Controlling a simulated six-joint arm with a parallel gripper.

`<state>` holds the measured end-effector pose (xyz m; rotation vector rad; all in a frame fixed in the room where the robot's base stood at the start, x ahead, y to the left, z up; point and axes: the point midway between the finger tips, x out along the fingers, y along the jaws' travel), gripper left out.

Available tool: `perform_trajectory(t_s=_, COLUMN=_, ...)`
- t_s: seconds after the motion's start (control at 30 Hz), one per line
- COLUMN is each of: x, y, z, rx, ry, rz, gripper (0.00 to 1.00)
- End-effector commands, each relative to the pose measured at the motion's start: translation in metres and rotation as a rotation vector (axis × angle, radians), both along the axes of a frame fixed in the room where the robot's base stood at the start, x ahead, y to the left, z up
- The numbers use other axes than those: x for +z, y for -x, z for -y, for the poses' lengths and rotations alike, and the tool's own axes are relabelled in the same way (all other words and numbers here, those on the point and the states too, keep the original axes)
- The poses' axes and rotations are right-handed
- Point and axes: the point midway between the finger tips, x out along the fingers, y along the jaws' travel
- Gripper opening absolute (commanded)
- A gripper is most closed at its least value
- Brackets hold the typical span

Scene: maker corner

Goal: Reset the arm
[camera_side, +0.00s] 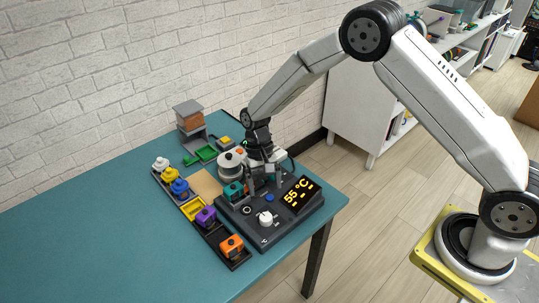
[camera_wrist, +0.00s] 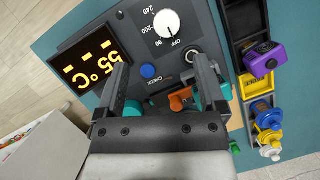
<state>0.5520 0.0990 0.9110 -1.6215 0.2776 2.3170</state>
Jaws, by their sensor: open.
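My gripper (camera_side: 262,178) is open above the dark control station (camera_side: 298,218) on the teal table. In the wrist view its two fingers (camera_wrist: 160,82) stand apart with no object clearly held between them. The station has a display (camera_side: 298,194) reading 55 °C, a white knob (camera_side: 266,218) and a blue button (camera_wrist: 148,72). A teal block (camera_side: 233,191) sits at the station's left side, close to the fingers. In the wrist view an orange piece (camera_wrist: 180,98) shows near the right finger, partly hidden.
A dark tray row (camera_side: 214,232) left of the station holds purple (camera_side: 206,215) and orange (camera_side: 232,246) blocks. Blue (camera_side: 180,187), yellow (camera_side: 171,174) and white (camera_side: 161,163) pieces stand farther back. A white round device (camera_side: 232,160) is behind the gripper. The table's left is clear.

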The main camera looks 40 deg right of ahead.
Motion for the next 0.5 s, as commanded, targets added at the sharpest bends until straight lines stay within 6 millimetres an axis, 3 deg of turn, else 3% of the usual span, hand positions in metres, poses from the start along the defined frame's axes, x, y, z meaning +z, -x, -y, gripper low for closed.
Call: perform_trajectory(t_s=0.5, x=0.071, y=0.046, z=0.049, rx=0.119, ry=0.030, rz=0.242, gripper=0.90)
